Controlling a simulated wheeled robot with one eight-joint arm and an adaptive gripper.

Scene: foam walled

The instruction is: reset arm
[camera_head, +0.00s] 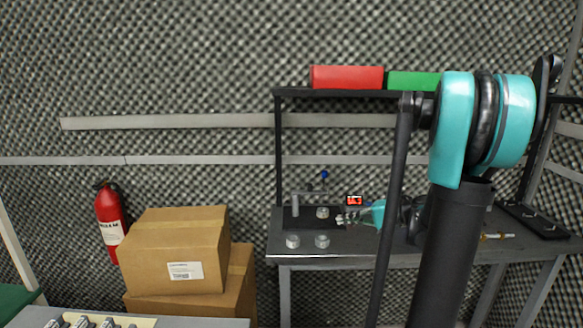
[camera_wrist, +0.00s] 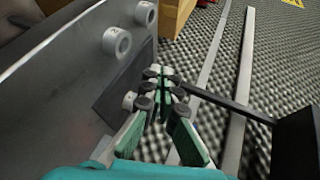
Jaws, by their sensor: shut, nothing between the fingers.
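My gripper (camera_head: 342,219) is over the grey workbench (camera_head: 350,250), near its back left part, with the fingers pointing left. In the wrist view the green-and-black fingers (camera_wrist: 160,84) come together at the tips, shut with nothing between them. My turquoise and black arm fills the right side of the head view and hides part of the bench. One grey metal cylinder (camera_head: 322,212) is just left of the fingertips, on a dark plate. Two more cylinders stand nearer the front edge, a left one (camera_head: 292,241) and a right one (camera_head: 322,241).
A black frame rises behind the bench, with a red box (camera_head: 347,77) and a green box (camera_head: 412,80) on top. A small red display (camera_head: 355,200) is behind the gripper. Cardboard boxes (camera_head: 175,250) and a fire extinguisher (camera_head: 110,220) stand left. A tray (camera_head: 140,322) shows lower left.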

